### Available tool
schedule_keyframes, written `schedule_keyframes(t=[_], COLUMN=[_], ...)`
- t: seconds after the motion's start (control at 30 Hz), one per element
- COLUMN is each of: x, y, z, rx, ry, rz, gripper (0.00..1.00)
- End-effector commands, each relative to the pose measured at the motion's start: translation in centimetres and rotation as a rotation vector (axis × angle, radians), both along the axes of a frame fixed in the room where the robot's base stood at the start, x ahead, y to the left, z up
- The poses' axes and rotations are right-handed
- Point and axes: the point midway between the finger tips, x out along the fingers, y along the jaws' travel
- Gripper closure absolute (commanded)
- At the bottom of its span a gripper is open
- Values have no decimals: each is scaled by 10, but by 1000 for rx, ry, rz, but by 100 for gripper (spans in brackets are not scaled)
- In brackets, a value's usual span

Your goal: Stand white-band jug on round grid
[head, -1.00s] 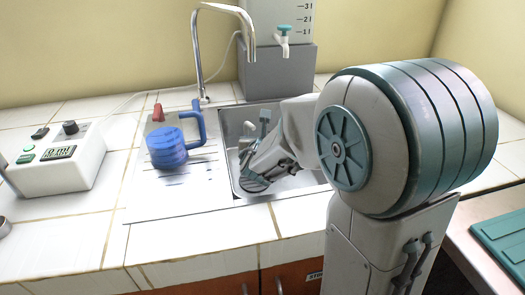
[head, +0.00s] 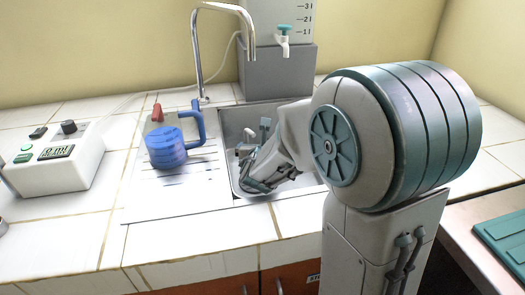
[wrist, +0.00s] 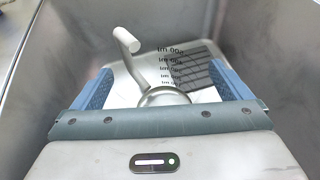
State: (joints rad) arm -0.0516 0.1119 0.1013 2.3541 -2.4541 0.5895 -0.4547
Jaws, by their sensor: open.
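My gripper (head: 256,183) reaches down into the metal sink in the head view. In the wrist view my gripper (wrist: 167,88) is open, one blue finger at each side. Between and beyond the fingers is a pale vessel with printed volume marks (wrist: 170,62) and a light handle-like bar (wrist: 130,42). It looks like a jug, but I cannot make out a white band on it or whether it is upright. In the head view my arm hides most of the sink's contents. I cannot identify the round grid.
The sink (head: 228,120) has steep walls close around my gripper. A blue jug (head: 167,148) and a red-topped item (head: 157,112) stand on the drainboard (head: 150,205) to the left. A tap (head: 195,50) rises behind. A white device (head: 60,165) sits further left.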

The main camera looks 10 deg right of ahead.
Motion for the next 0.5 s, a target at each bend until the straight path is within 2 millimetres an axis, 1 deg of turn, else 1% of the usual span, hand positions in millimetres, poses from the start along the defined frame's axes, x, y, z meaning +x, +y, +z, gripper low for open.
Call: schedule_keyframes(t=[0.07,0.17,0.5], x=[-3,-17,-76], y=[1,5,19], z=[5,12,38], rx=[0,1,0], ry=[-1,-2,-4], rz=[1,1,3], gripper=[2,2,2])
